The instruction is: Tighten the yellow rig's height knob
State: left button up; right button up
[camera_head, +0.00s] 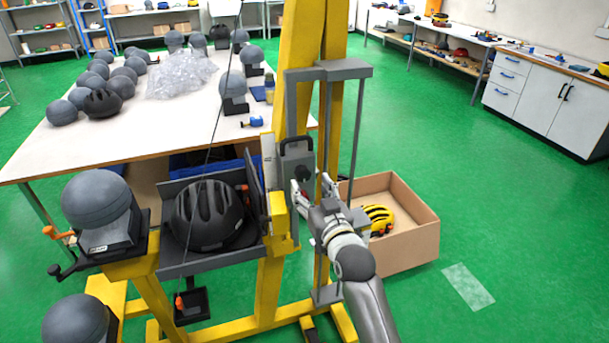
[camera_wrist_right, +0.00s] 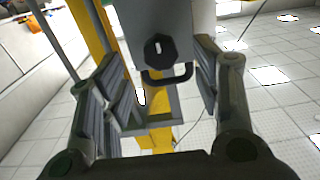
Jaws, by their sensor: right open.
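The yellow rig (camera_head: 299,60) stands in the middle of the head view. A grey carriage plate (camera_head: 291,152) with a black loop handle sits on its post. The dark height knob (camera_head: 304,173) is on this plate, partly hidden by my right gripper in the head view. My right gripper (camera_head: 312,189) is in front of the plate, just below the knob. In the wrist view the black lobed knob (camera_wrist_right: 160,51) faces me between the two spread fingers of the right gripper (camera_wrist_right: 160,77). No finger visibly touches it. My left gripper is not in view.
A black helmet (camera_head: 207,215) sits in the rig's grey cradle, left of the post. A grey headform (camera_head: 97,199) stands beside it. A cardboard box (camera_head: 412,240) with a yellow helmet is behind my right arm. A white table (camera_head: 150,125) holds headforms.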

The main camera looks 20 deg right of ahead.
aim_at(305, 177)
jog(key=shift+w+a+p, duration=0.1)
jog(key=shift+w+p, duration=0.3)
jog(key=shift+w, duration=2.25)
jog(key=c, duration=1)
